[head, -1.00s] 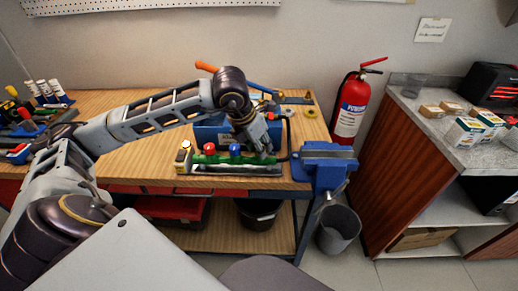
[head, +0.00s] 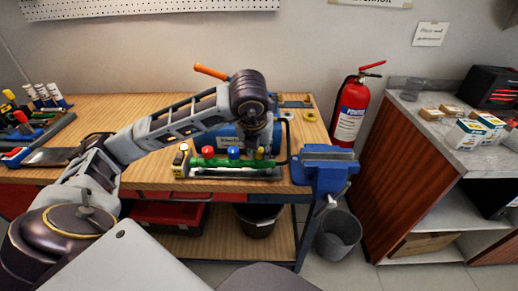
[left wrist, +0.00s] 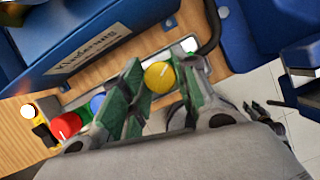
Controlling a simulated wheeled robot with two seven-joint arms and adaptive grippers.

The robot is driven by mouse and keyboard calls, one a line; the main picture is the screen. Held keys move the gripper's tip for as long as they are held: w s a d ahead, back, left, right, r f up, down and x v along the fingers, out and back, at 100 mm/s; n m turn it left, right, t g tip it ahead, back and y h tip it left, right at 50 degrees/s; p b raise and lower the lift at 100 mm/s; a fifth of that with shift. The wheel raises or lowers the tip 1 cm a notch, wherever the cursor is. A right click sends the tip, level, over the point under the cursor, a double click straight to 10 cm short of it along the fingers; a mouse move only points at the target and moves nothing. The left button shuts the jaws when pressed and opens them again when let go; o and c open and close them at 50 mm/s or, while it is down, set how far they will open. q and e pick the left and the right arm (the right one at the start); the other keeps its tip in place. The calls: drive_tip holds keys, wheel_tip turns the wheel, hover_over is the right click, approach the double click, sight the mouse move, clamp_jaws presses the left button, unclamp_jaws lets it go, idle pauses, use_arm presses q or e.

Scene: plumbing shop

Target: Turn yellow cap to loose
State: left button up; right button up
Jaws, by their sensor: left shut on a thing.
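The yellow cap (left wrist: 158,76) sits between the fingers of my left gripper (left wrist: 152,92) in the left wrist view, and the gripper is shut on it. In the head view my left gripper (head: 260,150) points down at the right end of the green manifold (head: 218,163) and mostly hides the yellow cap. A red cap (head: 208,152) and a blue cap (head: 234,152) stand along the manifold to the left. They also show in the left wrist view, red (left wrist: 66,126) and blue (left wrist: 98,103), the blue one partly hidden by a finger. My right gripper is not in view.
A blue tank (head: 212,136) stands just behind the manifold. A blue vise (head: 325,165) is at the bench's right end. A yellow ring (head: 309,116) lies behind it. A red fire extinguisher (head: 352,110) stands to the right. Tools crowd the bench's left end.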

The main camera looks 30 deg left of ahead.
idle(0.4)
use_arm(q)
drive_tip(key=o, duration=1)
drive_tip(key=shift+r, duration=0.1)
drive_tip(key=v, duration=1.1)
drive_tip(key=shift+r, duration=0.3)
drive_tip(key=shift+s, duration=0.15)
drive_tip(key=shift+r, duration=0.1)
idle(0.8)
